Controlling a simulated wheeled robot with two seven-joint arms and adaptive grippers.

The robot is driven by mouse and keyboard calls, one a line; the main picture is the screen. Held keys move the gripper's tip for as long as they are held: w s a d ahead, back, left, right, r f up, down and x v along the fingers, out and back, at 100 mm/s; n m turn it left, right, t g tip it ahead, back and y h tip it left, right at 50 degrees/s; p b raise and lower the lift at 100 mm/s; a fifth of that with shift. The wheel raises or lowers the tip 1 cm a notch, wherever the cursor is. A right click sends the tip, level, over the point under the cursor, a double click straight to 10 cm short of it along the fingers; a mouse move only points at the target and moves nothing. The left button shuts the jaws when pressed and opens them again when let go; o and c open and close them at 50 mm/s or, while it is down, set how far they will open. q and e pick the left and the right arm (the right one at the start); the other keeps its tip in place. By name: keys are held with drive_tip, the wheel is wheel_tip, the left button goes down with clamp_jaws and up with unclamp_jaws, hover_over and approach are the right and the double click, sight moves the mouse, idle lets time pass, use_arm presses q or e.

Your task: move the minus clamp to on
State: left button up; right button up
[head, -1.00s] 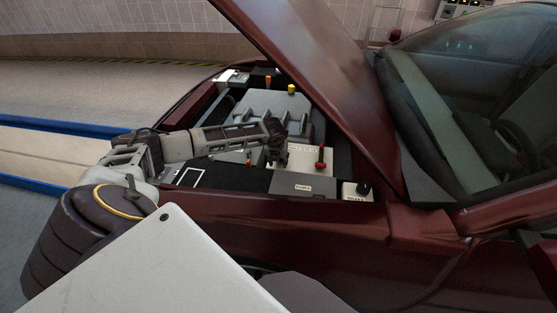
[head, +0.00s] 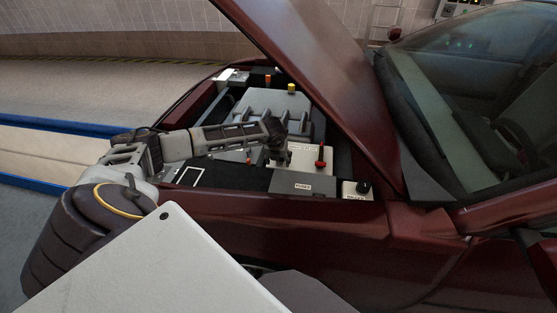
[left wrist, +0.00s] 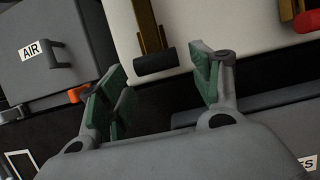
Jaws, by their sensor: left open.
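The minus clamp (left wrist: 155,62) shows in the left wrist view as a black grip on a brass lever, over the cream battery (left wrist: 205,25). My left gripper (left wrist: 160,85) is open, its green pads on either side of the black grip's line, with a gap to it on both sides. Nothing is held. In the head view my left gripper (head: 280,157) hangs over the left part of the battery (head: 308,162) and hides the minus clamp. The red clamp (head: 320,158) stands on the battery's right side and shows at the wrist view's right edge (left wrist: 306,20). My right gripper is not in view.
A grey box marked AIR (left wrist: 52,48) with a handle and an orange part (left wrist: 78,94) lie left of the gripper. The fuse box (head: 303,186) is in front of the battery, the brake reservoir (head: 357,190) to its right. The raised hood (head: 325,85) slants overhead.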

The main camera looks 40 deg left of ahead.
use_arm(q)
drive_tip(key=v, duration=1.2)
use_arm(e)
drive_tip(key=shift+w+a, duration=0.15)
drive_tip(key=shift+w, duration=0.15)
use_arm(q)
drive_tip(key=shift+r, duration=0.15)
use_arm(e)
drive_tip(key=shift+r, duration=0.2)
use_arm(q)
wheel_tip(320, 180, up, 9)
drive_tip(key=p, duration=0.9)
drive_tip(key=shift+r+p, duration=0.25)
drive_tip(key=shift+p, duration=0.1)
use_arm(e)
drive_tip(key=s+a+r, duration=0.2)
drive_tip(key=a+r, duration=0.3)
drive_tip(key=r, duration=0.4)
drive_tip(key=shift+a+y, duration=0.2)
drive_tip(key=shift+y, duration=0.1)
